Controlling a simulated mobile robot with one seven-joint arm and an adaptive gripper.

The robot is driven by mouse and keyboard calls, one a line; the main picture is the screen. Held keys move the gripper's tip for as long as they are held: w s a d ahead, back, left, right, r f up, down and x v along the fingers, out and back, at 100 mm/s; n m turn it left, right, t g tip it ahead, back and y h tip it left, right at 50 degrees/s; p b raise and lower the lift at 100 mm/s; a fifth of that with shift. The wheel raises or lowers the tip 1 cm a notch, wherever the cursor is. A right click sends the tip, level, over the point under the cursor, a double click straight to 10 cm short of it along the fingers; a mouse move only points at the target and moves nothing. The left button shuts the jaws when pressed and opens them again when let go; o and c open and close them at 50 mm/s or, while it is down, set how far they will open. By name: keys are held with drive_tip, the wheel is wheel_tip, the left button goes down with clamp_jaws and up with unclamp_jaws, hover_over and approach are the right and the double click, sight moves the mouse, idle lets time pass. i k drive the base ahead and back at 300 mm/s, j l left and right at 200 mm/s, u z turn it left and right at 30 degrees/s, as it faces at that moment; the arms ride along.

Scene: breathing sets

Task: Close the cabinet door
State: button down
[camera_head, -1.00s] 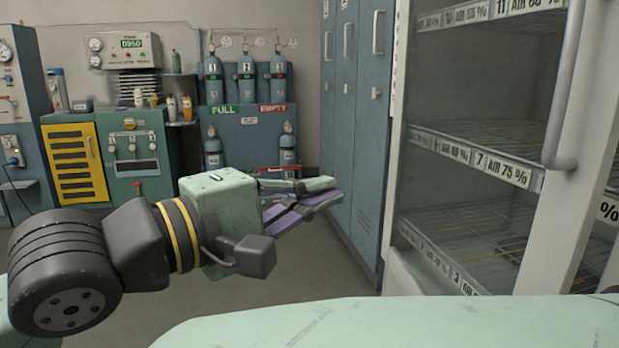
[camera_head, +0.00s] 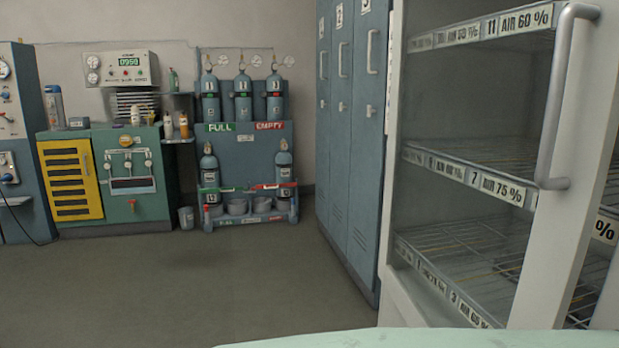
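A tall white-framed cabinet (camera_head: 397,180) with wire shelves stands at the right. Its white-framed door (camera_head: 585,150), with a long vertical grey bar handle (camera_head: 556,100), stands open. The shelves show to the left of the door's edge, with a little more of them past its right side. The door's far side is cut off by the picture's right edge, so I cannot tell how wide it is open. My gripper is out of view.
Blue-grey lockers (camera_head: 352,140) adjoin the cabinet on its left. A gas cylinder rack (camera_head: 247,150) and a green bench (camera_head: 137,172) with a yellow door (camera_head: 70,180) line the back wall. The floor (camera_head: 190,280) between is clear.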

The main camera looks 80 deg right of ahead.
sight(582, 123)
drive_tip(key=j+z, duration=0.1)
drive_tip(key=z, duration=0.35)
drive_tip(key=k+z, duration=0.1)
drive_tip(key=z, duration=0.35)
drive_tip(key=k+j+z, duration=0.1)
drive_tip(key=z, duration=0.75)
drive_tip(key=k+z, duration=0.15)
drive_tip(key=z, duration=0.3)
